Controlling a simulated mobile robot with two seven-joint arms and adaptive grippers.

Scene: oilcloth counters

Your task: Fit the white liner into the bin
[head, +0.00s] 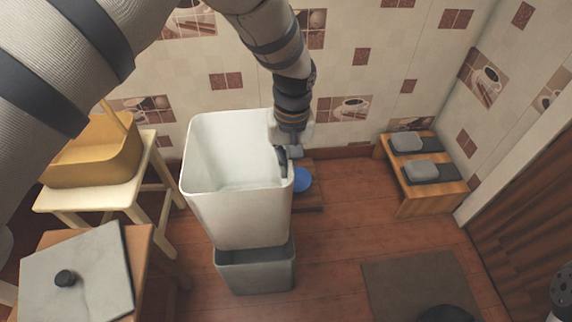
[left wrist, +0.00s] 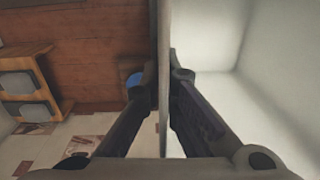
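The white liner (head: 240,215) is an open-topped, tapered box, held roughly upright in the head view. My left gripper (head: 283,158) is shut on its right rim. In the left wrist view my left gripper (left wrist: 165,75) has one finger on each side of the liner wall (left wrist: 205,45). The grey bin (head: 257,278) stands on the floor directly below the liner. The liner's lower end overlaps the bin's opening in the picture; I cannot tell whether it is inside or just above. The bin's back rim is hidden.
A yellow basket (head: 95,160) stands on a cream stool at left. A grey lid (head: 78,275) with a black knob lies on a wooden stand. A blue round thing (head: 302,180) is behind the liner. A low wooden bench (head: 428,185) stands back right.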

